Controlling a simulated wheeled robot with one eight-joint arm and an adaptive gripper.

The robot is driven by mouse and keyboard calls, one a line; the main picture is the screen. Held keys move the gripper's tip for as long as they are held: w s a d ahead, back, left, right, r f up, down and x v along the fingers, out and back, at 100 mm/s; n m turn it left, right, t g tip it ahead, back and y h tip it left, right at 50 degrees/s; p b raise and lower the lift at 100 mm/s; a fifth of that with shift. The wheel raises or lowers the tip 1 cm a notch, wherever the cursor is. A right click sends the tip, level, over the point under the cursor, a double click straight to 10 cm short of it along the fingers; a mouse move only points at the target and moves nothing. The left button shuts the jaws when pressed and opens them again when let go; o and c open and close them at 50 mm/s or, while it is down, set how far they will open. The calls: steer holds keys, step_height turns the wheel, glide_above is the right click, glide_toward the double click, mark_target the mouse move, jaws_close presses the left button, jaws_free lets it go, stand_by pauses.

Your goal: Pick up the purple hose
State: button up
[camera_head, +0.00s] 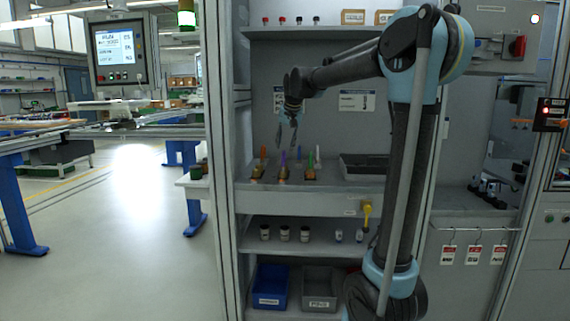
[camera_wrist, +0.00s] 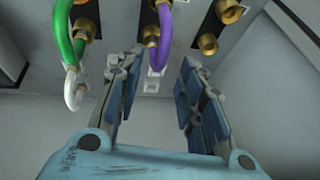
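The purple hose (camera_wrist: 154,42) hangs in a loop from a dark block with brass fittings in the wrist view, with a pale clip-like piece (camera_wrist: 153,80) at its lower end. In the head view the purple hose (camera_head: 283,158) is a small upright shape on the cabinet shelf. My gripper (camera_wrist: 160,62) is open, its two blue-padded fingers spread with nothing held between them. The purple hose lies in the gap between the fingertips, nearer the left finger; contact cannot be told. In the head view my gripper (camera_head: 285,140) is just above the row of hoses.
A green hose (camera_wrist: 66,38) with a white end hangs left of the left finger. Bare brass fittings (camera_wrist: 208,43) sit close to the right finger. In the head view a dark tray (camera_head: 363,168) stands right of the hoses, with small jars (camera_head: 284,233) on the shelf below.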

steer(key=x, duration=0.4)
steer(key=shift+d, duration=0.1)
jaws_close()
